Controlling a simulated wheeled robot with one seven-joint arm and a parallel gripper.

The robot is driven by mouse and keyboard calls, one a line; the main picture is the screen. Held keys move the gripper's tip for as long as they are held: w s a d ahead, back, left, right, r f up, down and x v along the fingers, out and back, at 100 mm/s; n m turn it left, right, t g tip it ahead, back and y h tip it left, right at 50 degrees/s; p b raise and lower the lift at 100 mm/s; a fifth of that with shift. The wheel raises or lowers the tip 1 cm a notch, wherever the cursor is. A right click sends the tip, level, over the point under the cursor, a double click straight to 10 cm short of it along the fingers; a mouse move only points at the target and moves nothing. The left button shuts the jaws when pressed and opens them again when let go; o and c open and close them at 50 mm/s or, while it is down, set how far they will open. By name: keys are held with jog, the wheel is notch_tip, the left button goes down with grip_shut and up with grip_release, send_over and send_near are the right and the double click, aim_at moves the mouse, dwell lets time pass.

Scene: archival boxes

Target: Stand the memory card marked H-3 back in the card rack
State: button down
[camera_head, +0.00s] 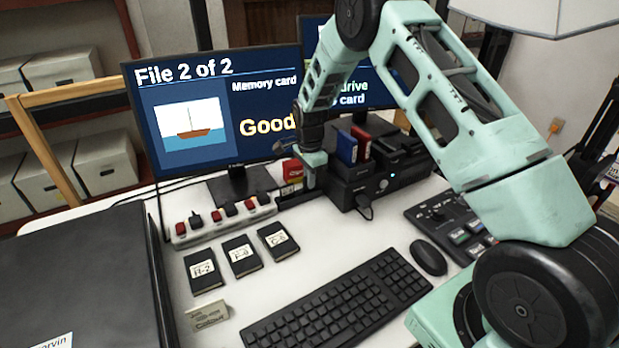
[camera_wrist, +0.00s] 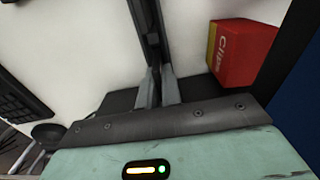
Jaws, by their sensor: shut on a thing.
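My gripper (camera_head: 311,180) points down behind the keyboard, between the red box and the black docking unit. In the wrist view its two grey fingers (camera_wrist: 158,80) are close together at the end of a long black strip. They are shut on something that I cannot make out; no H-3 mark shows. Three dark cases lie flat on the desk, with labels that look like H-2 (camera_head: 204,271), F-9 (camera_head: 242,256) and C-5 (camera_head: 278,241). A black panel with small coloured-label pieces in slots (camera_head: 462,236) is at the right; I cannot tell whether it is the card rack.
A red clips box (camera_head: 292,171) stands beside my gripper and shows in the wrist view (camera_wrist: 240,52). The docking unit (camera_head: 372,184) holds upright blue and red pieces. A power strip (camera_head: 222,226), keyboard (camera_head: 340,306) and mouse (camera_head: 428,257) occupy the desk. The monitor (camera_head: 212,110) reads "Memory card Good".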

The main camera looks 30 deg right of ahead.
jog(key=shift+f, duration=0.2)
jog(key=c, duration=2)
grip_release()
jog(key=o, duration=0.5)
notch_tip(320, 180, up, 17)
jog(key=b, duration=0.1)
jog(key=shift+r, duration=0.2)
